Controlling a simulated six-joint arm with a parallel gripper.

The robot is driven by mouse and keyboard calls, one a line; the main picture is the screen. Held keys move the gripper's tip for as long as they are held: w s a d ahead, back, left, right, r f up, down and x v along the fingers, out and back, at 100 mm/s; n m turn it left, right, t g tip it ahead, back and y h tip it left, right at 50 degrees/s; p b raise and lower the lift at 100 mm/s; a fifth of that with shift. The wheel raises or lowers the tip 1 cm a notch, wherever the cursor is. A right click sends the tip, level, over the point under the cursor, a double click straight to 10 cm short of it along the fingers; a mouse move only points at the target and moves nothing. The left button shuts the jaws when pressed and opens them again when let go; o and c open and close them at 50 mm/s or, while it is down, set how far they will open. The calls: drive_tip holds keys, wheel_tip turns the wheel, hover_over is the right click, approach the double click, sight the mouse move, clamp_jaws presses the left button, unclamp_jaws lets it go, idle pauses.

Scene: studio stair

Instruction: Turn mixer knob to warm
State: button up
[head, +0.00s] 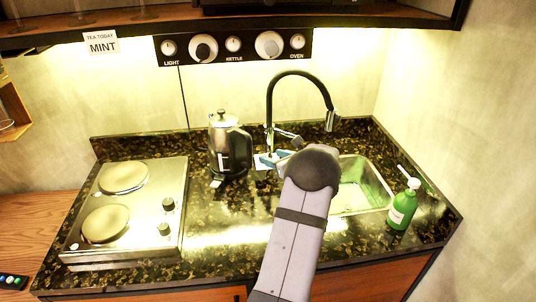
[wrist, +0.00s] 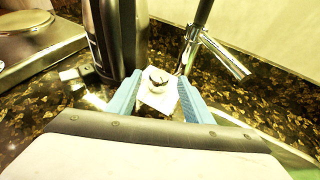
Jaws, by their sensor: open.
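A small white round knob (wrist: 158,78) with a dark mark on top sits on a white square plate (wrist: 158,100) in the wrist view, and I take it to be the mixer knob. My gripper (wrist: 160,84) is open, with one blue finger on each side of the knob. I cannot tell whether either finger touches it. In the head view my gripper (head: 271,158) is by the foot of the black tap (head: 270,105), and my arm and fingers mostly hide the knob. Any warm marking is too small to read.
A kettle (head: 228,145) stands close to the left of my gripper. The sink (head: 365,187), a green bottle (head: 403,206) and a hob (head: 130,205) are farther off. A knob panel (head: 215,47) is on the wall.

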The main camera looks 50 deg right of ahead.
sight(268, 155)
drive_tip(key=shift+p+x, duration=0.5)
drive_tip(key=shift+x, duration=1.5)
drive_tip(key=shift+c, duration=0.7)
drive_tip(key=c, duration=0.9)
